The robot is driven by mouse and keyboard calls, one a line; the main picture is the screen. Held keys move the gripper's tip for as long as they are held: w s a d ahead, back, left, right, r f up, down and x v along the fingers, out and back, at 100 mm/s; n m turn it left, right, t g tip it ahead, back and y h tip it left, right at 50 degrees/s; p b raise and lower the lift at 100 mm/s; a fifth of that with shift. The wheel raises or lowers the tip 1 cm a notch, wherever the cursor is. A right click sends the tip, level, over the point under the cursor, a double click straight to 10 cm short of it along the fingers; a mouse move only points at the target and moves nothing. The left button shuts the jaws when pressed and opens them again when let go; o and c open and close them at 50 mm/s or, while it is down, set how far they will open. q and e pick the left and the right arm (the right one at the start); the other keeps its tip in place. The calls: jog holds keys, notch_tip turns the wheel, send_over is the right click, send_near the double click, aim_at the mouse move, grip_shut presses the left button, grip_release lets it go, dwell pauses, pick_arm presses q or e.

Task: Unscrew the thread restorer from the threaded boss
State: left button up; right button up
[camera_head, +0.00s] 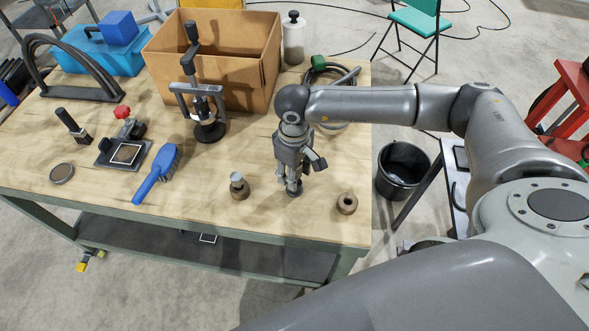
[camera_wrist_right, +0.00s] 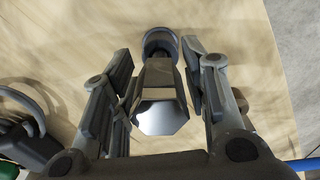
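My right gripper (camera_head: 293,178) points down over a dark round boss (camera_head: 294,190) near the table's front edge. In the right wrist view a grey hexagonal piece with a shiny end, which looks like the thread restorer (camera_wrist_right: 160,105), stands between the fingers of my right gripper (camera_wrist_right: 160,65). Its far end meets the round boss (camera_wrist_right: 159,42). The fingers flank the piece closely with what look like narrow gaps; contact is not clearly visible. In the head view the gripper hides most of this piece. My left gripper is not in view.
Beside it stand a boss with a grey piece on top (camera_head: 239,186) and an open ring-shaped boss (camera_head: 347,203). A blue brush (camera_head: 157,175), a clamp-like tool (camera_head: 205,100) and a cardboard box (camera_head: 225,68) are on the table. A black bucket (camera_head: 403,170) stands off its right edge.

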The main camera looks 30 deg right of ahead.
jog(key=shift+o, duration=0.9)
jog(key=shift+r, duration=0.1)
jog(key=shift+r+p, duration=1.25)
jog(key=shift+r, duration=2.2)
jog(key=shift+w+a, duration=0.1)
